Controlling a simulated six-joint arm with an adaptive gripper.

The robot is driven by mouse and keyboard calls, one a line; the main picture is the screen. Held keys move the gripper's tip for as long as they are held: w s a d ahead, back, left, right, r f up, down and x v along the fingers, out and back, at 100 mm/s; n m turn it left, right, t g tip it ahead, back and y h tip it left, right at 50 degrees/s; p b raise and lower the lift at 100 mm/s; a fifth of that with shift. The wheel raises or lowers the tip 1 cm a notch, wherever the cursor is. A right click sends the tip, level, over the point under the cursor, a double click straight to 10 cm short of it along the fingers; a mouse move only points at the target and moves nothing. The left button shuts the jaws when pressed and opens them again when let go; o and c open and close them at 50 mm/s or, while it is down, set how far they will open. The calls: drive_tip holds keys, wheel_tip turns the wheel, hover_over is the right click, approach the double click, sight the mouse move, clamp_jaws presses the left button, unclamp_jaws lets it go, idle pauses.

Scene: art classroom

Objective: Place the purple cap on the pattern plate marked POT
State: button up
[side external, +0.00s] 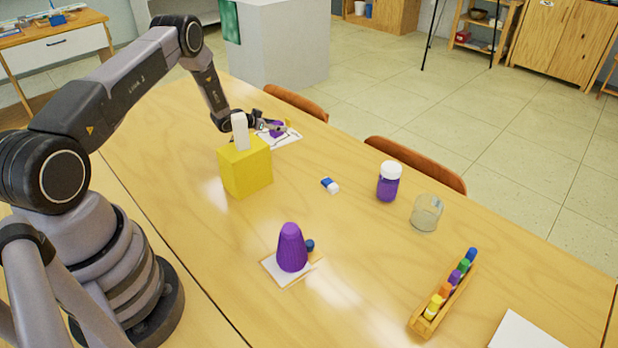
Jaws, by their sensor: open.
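My gripper (284,128) is open at the far side of the table, low over a white sheet (290,138) that bears a small purple shape. The yellow box partly hides the gripper, and I cannot tell whether it touches that shape. A tall ribbed purple piece (291,249), like a tapered cap, stands upright on a white plate with an orange edge (272,268) in the near middle. A small blue round thing (310,245) is beside it. No POT marking is readable on either white piece, so I cannot tell which is the pattern plate.
A yellow box (246,170) with a white top piece stands near my gripper. A blue-and-white eraser (330,185), a purple jar (388,185), a clear cup (426,213) and a wooden rack (424,325) of several coloured pieces are to the right. Chairs line the far edge.

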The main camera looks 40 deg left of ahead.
drive_tip(key=v, duration=1.2)
drive_tip(key=s+d+r+g+y, duration=0.2)
drive_tip(key=d+r, duration=0.3)
drive_tip(key=r, duration=0.8)
drive_tip(key=s+d+r+g+y, duration=0.15)
drive_tip(key=d+r, duration=0.25)
drive_tip(key=r, duration=0.9)
drive_tip(key=s+d+r+g+h, duration=0.1)
drive_tip(key=s+d+r, duration=0.3)
drive_tip(key=s+d, duration=0.15)
drive_tip(key=s+d+r+g, duration=0.1)
drive_tip(key=s+d+r, duration=0.25)
drive_tip(key=s, duration=0.35)
drive_tip(key=s+d+h, duration=0.1)
drive_tip(key=s+d, duration=0.2)
drive_tip(key=s, duration=0.5)
drive_tip(key=s+d+g+h, duration=0.1)
drive_tip(key=s+d, duration=0.3)
drive_tip(key=s, duration=0.4)
